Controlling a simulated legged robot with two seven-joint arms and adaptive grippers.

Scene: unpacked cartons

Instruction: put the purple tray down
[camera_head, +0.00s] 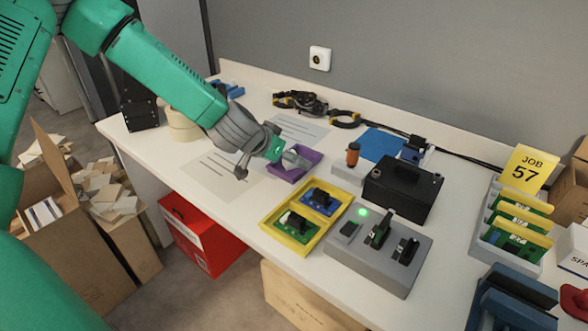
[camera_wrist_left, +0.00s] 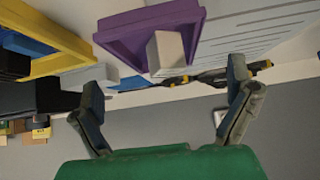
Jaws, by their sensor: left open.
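The purple tray (camera_head: 312,157) appears to lie flat on the white bench, just beyond the yellow tray. In the left wrist view the purple tray (camera_wrist_left: 125,36) shows at the top, with a pale grey block (camera_wrist_left: 166,52) in it. My left gripper (camera_head: 269,166) is at the tray's left side in the head view and covers part of it. In the wrist view its fingers (camera_wrist_left: 165,88) are spread wide with nothing between them, and the tray looks apart from them. My right gripper is not in view.
The yellow tray (camera_head: 268,214) with green and blue parts stands in front, beside a grey fixture (camera_head: 375,262) with a green light. A black box (camera_head: 402,188) is to the right. Printed sheets (camera_head: 215,180) lie on the left. Pliers (camera_head: 345,120) lie behind.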

